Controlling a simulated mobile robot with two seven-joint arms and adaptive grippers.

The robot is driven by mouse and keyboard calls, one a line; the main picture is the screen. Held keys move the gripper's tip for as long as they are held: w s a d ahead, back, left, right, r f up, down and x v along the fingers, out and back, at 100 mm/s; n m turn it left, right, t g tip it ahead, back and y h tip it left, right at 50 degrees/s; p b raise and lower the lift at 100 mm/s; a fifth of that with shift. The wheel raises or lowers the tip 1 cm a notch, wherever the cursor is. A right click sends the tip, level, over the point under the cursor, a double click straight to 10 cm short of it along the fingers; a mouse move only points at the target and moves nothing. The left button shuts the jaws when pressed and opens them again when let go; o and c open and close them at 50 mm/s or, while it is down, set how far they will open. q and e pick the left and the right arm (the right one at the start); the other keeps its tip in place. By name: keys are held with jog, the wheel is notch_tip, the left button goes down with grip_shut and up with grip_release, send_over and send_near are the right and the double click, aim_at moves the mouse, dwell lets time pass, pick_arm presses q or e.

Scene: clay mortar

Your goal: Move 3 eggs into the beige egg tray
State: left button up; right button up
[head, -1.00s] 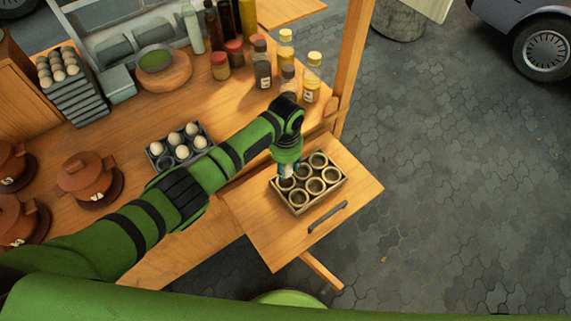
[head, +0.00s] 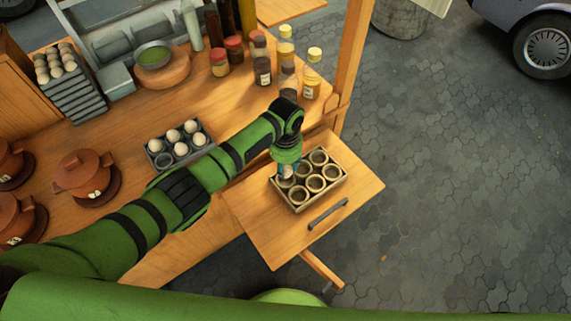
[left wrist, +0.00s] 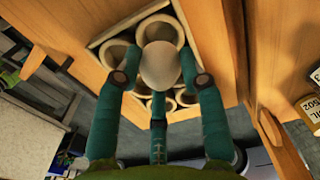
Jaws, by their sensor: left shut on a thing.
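The beige egg tray (head: 321,195) sits on the pulled-out wooden board at the counter's right end. Its visible cups look empty in the head view. My left gripper (head: 287,174) is over the tray's back-left cup. In the left wrist view, my left gripper (left wrist: 160,82) is shut on a white egg (left wrist: 160,65), which lies over one cup of the beige tray (left wrist: 108,47); I cannot tell whether it touches the cup. A grey egg tray (head: 158,146) on the counter holds several white eggs (head: 173,136). My right gripper is not in view.
A stack of grey trays with eggs (head: 79,90) stands at the back left. Bottles and jars (head: 262,66) line the back of the counter beside a green bowl (head: 153,57). Brown clay pots (head: 84,174) stand at left. A wooden post (head: 354,50) rises behind the board.

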aim_at(286, 174)
pick_arm(q)
jog(key=shift+f+b, duration=1.9)
jog(key=shift+f, duration=0.6)
dwell(0.8)
jog(key=o, duration=0.8)
jog(key=shift+r, duration=0.15)
